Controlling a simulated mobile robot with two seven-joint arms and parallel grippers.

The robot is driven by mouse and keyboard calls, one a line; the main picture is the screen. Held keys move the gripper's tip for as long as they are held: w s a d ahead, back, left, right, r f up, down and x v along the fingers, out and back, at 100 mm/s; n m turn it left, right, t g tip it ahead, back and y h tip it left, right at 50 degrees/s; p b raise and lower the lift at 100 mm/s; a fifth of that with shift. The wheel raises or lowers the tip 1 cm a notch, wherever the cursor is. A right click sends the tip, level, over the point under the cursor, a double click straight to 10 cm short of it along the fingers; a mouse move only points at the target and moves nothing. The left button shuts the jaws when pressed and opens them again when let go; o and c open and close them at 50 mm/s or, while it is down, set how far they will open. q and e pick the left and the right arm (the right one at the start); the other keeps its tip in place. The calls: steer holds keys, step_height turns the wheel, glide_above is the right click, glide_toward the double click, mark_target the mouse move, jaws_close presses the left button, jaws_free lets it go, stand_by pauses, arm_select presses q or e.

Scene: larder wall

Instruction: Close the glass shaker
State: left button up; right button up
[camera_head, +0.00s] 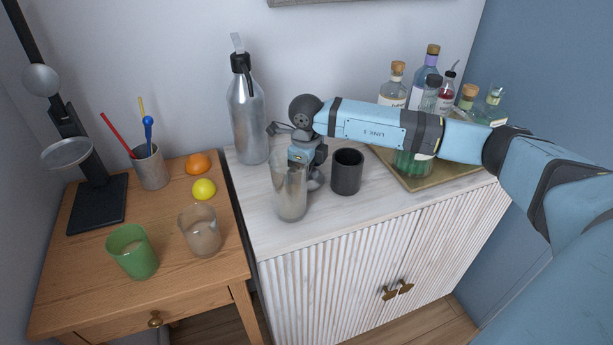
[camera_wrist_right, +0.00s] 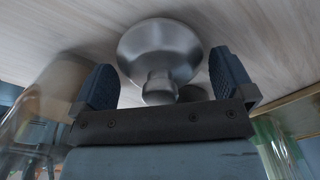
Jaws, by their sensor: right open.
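The glass shaker (camera_head: 290,192) is a tall clear tumbler standing upright near the front left of the white cabinet top. A rounded silver metal piece with a knob, which looks like its lid (camera_wrist_right: 160,48), rests on the cabinet top; it shows partly just right of the shaker in the head view (camera_head: 315,179). My right gripper (camera_head: 309,160) is above the lid, behind and right of the shaker. In the wrist view its two fingers (camera_wrist_right: 163,82) are apart, one on each side of the lid's knob, with gaps visible. My left gripper is out of view.
A dark cup (camera_head: 347,172) stands close right of the lid. A silver bottle (camera_head: 247,115) stands behind left. Several bottles (camera_head: 432,75) crowd a tray (camera_head: 440,180) at right, behind my arm. The lower wooden table (camera_head: 85,255) holds glasses and fruit.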

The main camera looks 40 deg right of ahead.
steer(key=c, duration=0.8)
steer(key=shift+r, duration=0.1)
step_height(320, 180, up, 20)
steer(key=shift+f+p, duration=0.1)
steer(key=shift+p, duration=0.2)
